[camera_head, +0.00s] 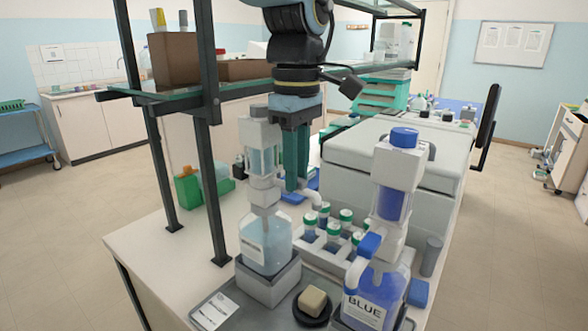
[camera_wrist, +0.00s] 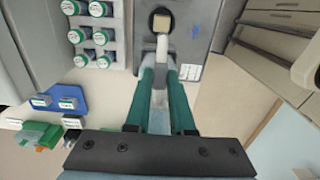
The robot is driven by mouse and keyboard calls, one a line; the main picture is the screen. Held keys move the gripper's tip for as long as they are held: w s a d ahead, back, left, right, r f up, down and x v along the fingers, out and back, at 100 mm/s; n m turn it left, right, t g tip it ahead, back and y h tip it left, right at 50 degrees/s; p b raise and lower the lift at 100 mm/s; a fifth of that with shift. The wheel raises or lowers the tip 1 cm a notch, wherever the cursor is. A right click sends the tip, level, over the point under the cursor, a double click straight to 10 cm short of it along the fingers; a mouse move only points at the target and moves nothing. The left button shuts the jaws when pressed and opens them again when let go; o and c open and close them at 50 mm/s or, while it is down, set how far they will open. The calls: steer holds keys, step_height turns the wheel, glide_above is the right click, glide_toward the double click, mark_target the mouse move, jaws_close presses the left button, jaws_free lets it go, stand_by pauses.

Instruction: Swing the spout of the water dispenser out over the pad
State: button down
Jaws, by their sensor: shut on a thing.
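The water dispenser (camera_head: 266,240) is a clear bottle of pale liquid with a white and pale blue head, standing on a grey block. My gripper (camera_head: 297,186) points down beside its head, with teal fingers. In the wrist view my gripper (camera_wrist: 160,80) is shut on the pale spout (camera_wrist: 162,47), whose end reaches beyond the fingertips. The spout (camera_head: 313,197) shows only in part in the head view. A beige block, which I take for the pad (camera_head: 313,300), sits on a dark round dish. In the wrist view the pad (camera_wrist: 161,23) appears just beyond the spout end; height between them is unclear.
A dispenser labelled BLUE (camera_head: 370,295) stands at the right. A rack of green-capped vials (camera_head: 325,245) lies between the dispensers, near my fingers. A shelf post (camera_head: 207,130) stands close on the left. A grey machine (camera_head: 385,160) is behind right.

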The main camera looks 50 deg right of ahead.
stand_by(0.4)
steer(key=c, duration=0.8)
jaws_free()
steer(key=shift+o, duration=0.2)
steer(key=shift+r, duration=0.1)
step_height(320, 180, up, 11)
steer(key=b, duration=0.2)
steer(key=shift+f, duration=0.2)
